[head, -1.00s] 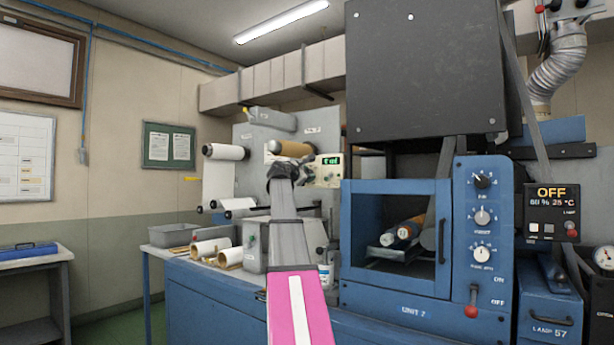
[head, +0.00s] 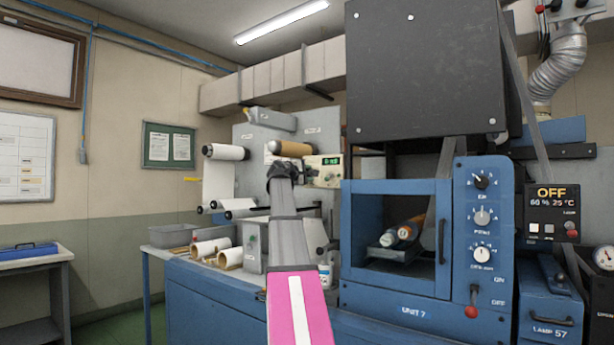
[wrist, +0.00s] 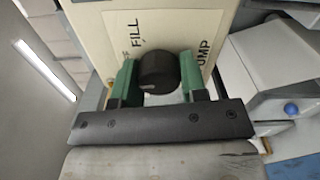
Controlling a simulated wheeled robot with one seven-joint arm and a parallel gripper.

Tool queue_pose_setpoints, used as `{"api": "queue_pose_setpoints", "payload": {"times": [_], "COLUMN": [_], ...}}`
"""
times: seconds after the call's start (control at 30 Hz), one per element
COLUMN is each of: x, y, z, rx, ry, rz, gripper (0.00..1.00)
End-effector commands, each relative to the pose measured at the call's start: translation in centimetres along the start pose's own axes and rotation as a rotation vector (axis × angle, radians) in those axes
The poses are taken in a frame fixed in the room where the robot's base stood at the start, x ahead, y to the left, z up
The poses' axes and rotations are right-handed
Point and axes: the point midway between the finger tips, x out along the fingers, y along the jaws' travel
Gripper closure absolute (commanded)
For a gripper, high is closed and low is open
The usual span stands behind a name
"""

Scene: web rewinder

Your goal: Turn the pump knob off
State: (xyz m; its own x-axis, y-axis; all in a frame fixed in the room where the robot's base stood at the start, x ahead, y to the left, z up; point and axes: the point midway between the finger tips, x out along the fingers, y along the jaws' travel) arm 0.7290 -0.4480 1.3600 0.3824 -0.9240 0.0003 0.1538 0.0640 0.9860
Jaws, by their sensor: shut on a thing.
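The pump knob (wrist: 157,69) is a dark round knob on a cream panel (wrist: 98,30) in the wrist view. The words FILL and PUMP are printed around it; another label at the left is partly covered. My gripper (wrist: 159,78) has its green fingers on either side of the knob and is shut on it. In the head view my gripper (head: 283,170) is at the cream control box (head: 324,177) with a small green display. There my own arm hides the knob and the fingertips. The knob's pointer mark is not clear to me.
A blue cabinet (head: 350,240) with an open-looking window and several dials stands to the right. Rolls (head: 210,247) and a grey tray (head: 172,236) lie on the bench at the left. A dark hood (head: 420,75) hangs above right.

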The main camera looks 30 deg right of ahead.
Motion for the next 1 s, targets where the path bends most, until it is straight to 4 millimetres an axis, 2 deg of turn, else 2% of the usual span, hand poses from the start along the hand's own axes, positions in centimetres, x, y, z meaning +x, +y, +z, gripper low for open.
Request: {"api": "queue_pose_setpoints", "payload": {"times": [0.4,0.87,0.9,0.97,1.0], "x": [-0.07,-0.09,-0.09,-0.08,-0.08], "y": [-0.08,-0.10,-0.10,-0.09,-0.07], "z": [0.04,0.05,0.05,0.05,0.04], "rx": [0.157,0.169,0.169,0.169,0.168], "ry": [0.000,0.000,0.000,0.000,0.000], "rz": [-0.002,-0.003,-0.003,-0.003,-0.002], "gripper": [0.84,0.84,0.51,0.35,0.35]}}
